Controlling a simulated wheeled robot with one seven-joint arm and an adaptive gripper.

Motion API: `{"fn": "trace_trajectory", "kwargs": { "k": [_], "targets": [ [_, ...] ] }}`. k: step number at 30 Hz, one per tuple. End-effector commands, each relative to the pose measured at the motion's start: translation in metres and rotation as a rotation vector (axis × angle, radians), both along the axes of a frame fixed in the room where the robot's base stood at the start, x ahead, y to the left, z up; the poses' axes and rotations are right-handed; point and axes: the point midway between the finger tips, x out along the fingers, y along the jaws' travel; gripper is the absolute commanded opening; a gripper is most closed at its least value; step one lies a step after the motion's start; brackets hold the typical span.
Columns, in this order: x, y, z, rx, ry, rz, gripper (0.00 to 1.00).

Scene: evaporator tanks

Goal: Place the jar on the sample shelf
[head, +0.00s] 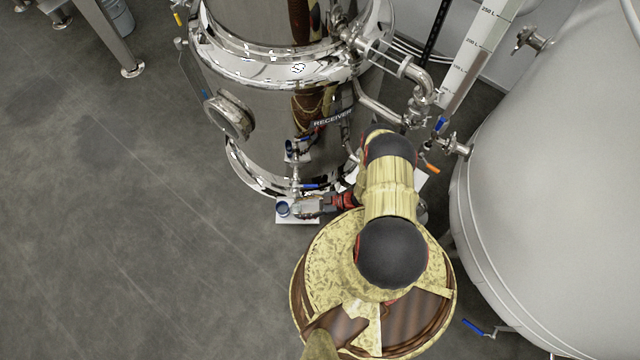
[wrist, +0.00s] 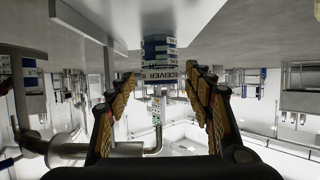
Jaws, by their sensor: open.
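The jar (head: 284,209), small with a blue top, stands on a white plate (head: 284,220) by the foot of the shiny receiver tank. I cannot tell whether this plate is the sample shelf. My gripper (head: 303,207) is at plate level, just right of the jar and pointing at it. In the wrist view, which looks upside down, a blue-and-white labelled cylinder (wrist: 159,55), apparently the jar, is ahead and centred between the spread fingers (wrist: 160,95). The gripper is open and holds nothing. Whether a finger touches the jar cannot be told.
The receiver tank (head: 265,120) rises directly behind the plate, with valves and pipes (head: 297,165) above it. A large pale tank (head: 570,180) fills the right side. A blue-handled valve (head: 475,327) is low right.

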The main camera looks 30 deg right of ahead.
Motion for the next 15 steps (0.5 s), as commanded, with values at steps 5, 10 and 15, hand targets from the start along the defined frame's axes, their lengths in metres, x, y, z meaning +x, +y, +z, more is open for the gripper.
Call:
{"fn": "trace_trajectory", "kwargs": {
  "k": [5, 10, 15],
  "targets": [
    [-0.019, -0.028, 0.0, 0.0, 0.002, -0.006, 0.52],
    [-0.036, -0.053, 0.0, -0.001, 0.001, -0.005, 0.52],
    [-0.05, -0.074, -0.001, 0.0, 0.001, -0.004, 0.52]
  ]
}}
